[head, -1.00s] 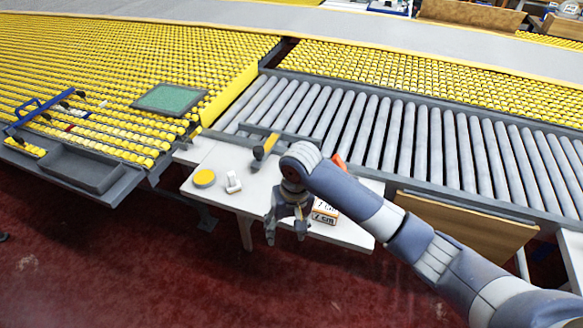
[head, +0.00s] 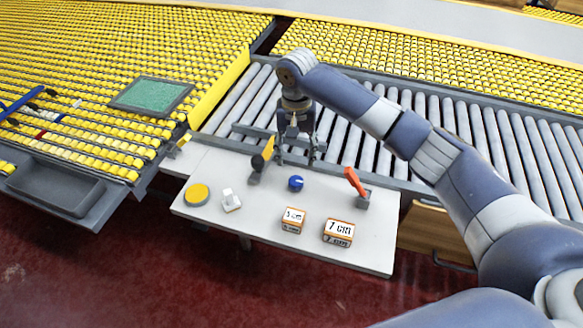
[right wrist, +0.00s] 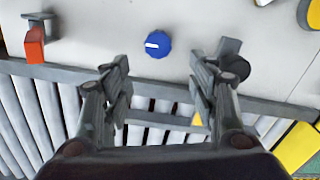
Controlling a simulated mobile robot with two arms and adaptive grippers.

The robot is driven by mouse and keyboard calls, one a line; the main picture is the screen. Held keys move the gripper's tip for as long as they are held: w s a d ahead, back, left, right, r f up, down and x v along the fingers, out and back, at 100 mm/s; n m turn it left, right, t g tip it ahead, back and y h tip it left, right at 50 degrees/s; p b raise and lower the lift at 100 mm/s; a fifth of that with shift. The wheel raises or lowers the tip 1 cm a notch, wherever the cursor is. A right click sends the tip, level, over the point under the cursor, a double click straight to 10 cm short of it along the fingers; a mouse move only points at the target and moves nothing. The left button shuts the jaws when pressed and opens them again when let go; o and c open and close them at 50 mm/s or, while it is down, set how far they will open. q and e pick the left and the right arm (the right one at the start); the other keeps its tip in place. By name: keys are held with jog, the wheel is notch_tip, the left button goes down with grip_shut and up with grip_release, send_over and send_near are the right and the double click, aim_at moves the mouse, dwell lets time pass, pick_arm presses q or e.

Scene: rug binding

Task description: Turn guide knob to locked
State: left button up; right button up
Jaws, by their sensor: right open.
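The blue guide knob (head: 295,183) sits on the white table, with a pale mark across its top. In the right wrist view the knob (right wrist: 158,43) lies beyond my fingertips and between their lines, with its white mark running roughly sideways. My right gripper (head: 297,160) is open and empty, pointing down above the table's back edge by the rollers. It also shows in the right wrist view (right wrist: 160,75), its two fingers apart and not touching the knob. My left gripper is not in view.
A red-orange lever (head: 355,182) stands to the right. Blocks marked 5 cm (head: 293,220) and 7 cm (head: 338,233), a yellow disc (head: 197,194) and a white piece (head: 231,200) lie on the table (head: 260,232).

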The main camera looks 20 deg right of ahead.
aim_at(296, 180)
jog(key=f, duration=0.2)
jog(key=s+f, duration=0.1)
jog(key=f, duration=0.2)
jog(key=shift+s+f+p, duration=0.15)
jog(key=shift+f+p, duration=0.05)
jog(key=shift+p, duration=0.15)
jog(key=f, duration=0.3)
jog(key=shift+w, duration=0.2)
jog(key=shift+f, duration=0.8)
jog(key=shift+c, duration=0.3)
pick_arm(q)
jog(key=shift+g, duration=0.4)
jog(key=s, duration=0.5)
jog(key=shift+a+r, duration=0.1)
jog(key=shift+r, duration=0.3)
pick_arm(e)
jog(key=c, duration=1)
